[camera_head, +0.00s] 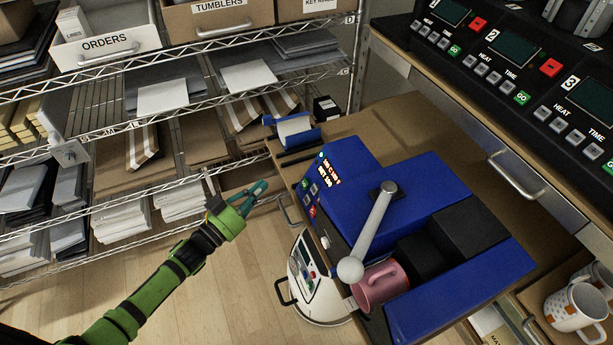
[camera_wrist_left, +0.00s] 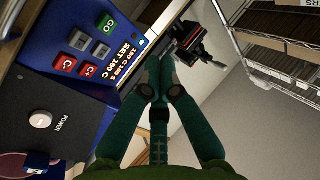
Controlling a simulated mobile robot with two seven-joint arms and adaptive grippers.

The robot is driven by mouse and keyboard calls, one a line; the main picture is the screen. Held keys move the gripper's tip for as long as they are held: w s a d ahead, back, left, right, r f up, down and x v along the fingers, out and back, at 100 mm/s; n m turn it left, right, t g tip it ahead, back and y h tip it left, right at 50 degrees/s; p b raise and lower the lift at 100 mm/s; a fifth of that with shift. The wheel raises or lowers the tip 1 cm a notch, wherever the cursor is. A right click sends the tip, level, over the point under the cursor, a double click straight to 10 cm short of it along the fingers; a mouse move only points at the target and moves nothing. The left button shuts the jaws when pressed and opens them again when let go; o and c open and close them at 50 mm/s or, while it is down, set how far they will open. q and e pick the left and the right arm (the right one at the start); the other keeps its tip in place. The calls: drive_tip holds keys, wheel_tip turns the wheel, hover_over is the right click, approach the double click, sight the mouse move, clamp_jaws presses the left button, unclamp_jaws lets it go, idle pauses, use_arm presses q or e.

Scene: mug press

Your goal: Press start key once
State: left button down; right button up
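The blue mug press (camera_head: 400,200) stands on the brown workbench. Its panel (camera_wrist_left: 85,45) has a lit readout, a green GO key (camera_wrist_left: 108,23), grey keys and red keys. No key is labelled start. A round white POWER knob (camera_wrist_left: 40,120) is on the dark face beside the panel. A pink mug (camera_head: 380,284) sits at the press's front, beside the lever's ball (camera_head: 350,269). My left gripper (camera_head: 262,187) is left of the panel, apart from it. Its fingertips (camera_wrist_left: 160,58) look together, with nothing between them. My right gripper is out of view.
Wire shelves (camera_head: 140,140) with paper and boxes stand behind and left. A white machine (camera_head: 311,275) stands below the bench edge. A black multi-station control unit (camera_head: 530,70) is at upper right. White mugs (camera_head: 573,310) are at lower right. A blue dispenser (camera_head: 293,131) sits behind the press.

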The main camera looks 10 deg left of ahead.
sight(305, 184)
use_arm(q)
drive_tip(key=shift+w+d+r+h, duration=0.1)
drive_tip(key=shift+d+r+h, duration=0.1)
drive_tip(key=shift+r, duration=0.3)
drive_tip(key=shift+w+d+r+h, duration=0.1)
drive_tip(key=shift+d+r, duration=0.05)
drive_tip(key=shift+r, duration=0.3)
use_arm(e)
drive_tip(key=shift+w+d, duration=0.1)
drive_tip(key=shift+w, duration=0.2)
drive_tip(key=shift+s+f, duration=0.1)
use_arm(q)
drive_tip(key=w+d+f+b, duration=0.4)
drive_tip(key=d+b, duration=0.2)
drive_tip(key=shift+f, duration=0.3)
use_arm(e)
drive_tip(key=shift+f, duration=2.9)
use_arm(q)
drive_tip(key=shift+w+d, duration=0.1)
drive_tip(key=shift+d+f, duration=0.1)
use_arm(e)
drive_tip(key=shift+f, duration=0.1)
use_arm(q)
drive_tip(key=shift+w+d+f, duration=0.1)
drive_tip(key=shift+w+d, duration=0.1)
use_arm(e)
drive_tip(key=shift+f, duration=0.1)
